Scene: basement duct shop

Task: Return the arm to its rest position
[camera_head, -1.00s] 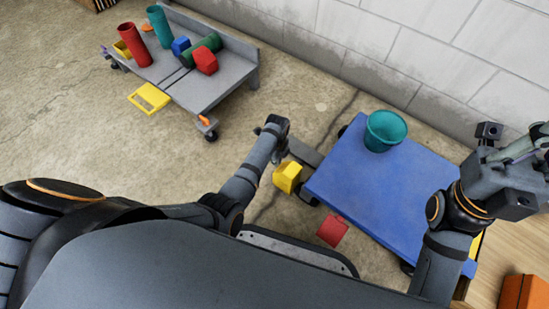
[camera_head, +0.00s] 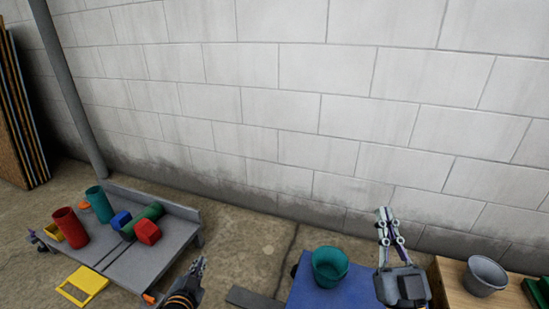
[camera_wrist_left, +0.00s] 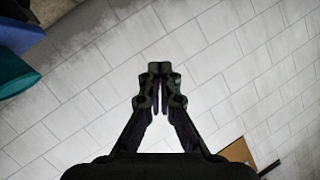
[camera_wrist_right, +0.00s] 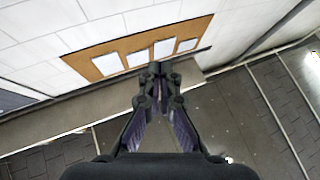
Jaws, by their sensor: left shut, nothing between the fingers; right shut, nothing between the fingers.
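My left gripper (camera_head: 198,266) is low in the head view, between the grey cart and the blue cart. It is shut and empty, and its fingertips (camera_wrist_left: 160,70) meet in the left wrist view. My right gripper (camera_head: 384,215) points up in front of the block wall, above the right side of the blue cart. It is shut with nothing in it, and its fingertips (camera_wrist_right: 160,70) also meet in the right wrist view. Most of both arms is outside the head view.
A grey cart (camera_head: 140,262) at left carries red and teal cylinders, a green cylinder and small blocks. A blue cart (camera_head: 300,292) holds a teal bucket (camera_head: 329,267). A grey bucket (camera_head: 485,276) stands on a wooden surface (camera_head: 450,281) at right. The block wall (camera_head: 300,110) closes off the back.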

